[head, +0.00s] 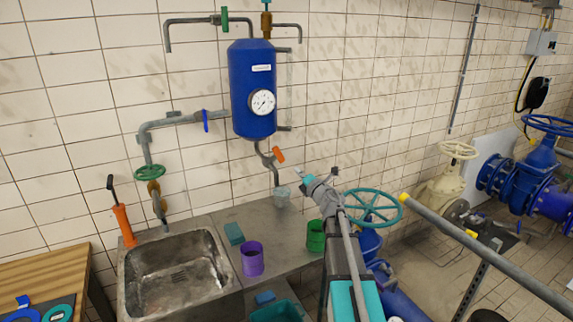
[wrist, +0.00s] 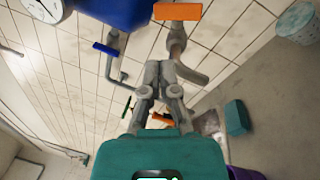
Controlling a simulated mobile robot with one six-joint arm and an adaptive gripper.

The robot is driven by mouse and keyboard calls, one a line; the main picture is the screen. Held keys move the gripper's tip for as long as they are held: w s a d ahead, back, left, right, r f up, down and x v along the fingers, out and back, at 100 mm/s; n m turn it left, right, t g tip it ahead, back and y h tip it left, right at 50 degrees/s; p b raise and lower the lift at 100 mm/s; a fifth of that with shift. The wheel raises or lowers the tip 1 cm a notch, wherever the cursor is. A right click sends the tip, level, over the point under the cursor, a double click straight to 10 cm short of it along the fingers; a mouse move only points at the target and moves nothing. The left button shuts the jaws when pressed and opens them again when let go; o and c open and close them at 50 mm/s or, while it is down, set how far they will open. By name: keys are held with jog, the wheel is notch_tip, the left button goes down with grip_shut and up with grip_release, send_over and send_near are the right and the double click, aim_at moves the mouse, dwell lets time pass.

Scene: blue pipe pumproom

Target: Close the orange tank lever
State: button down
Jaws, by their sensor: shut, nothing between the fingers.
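The orange tank lever (head: 279,155) sits on the outlet pipe below the blue tank (head: 251,88). It also shows at the top of the wrist view (wrist: 177,11) as an orange plate on the grey valve. My gripper (head: 303,177) is just right of and a little below the lever in the head view. In the wrist view my gripper (wrist: 160,68) has its fingers together, with nothing between them. The lever appears beyond and above the fingertips. Whether any part of the gripper touches the valve or pipe I cannot tell.
A round gauge (head: 262,103) is on the tank. A blue-handled valve (head: 206,121) is on the left pipe. A teal handwheel (head: 385,207) stands right of my arm.

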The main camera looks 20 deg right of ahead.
aim_at(281, 160)
jog(key=shift+s+d+f+m+g+h, duration=0.1)
jog(key=shift+d+f+m+g+h, duration=0.15)
jog(key=shift+f+h, duration=0.35)
jog(key=shift+d+f+m+g+h, duration=0.15)
jog(key=shift+f+m+g+h, duration=0.2)
jog(key=shift+f, duration=0.3)
jog(key=w, duration=0.4)
jog(key=w+a, duration=0.1)
jog(key=w, duration=0.9)
jog(key=shift+a, duration=0.3)
jog(key=shift+w, duration=0.4)
jog(key=shift+s+f, duration=0.1)
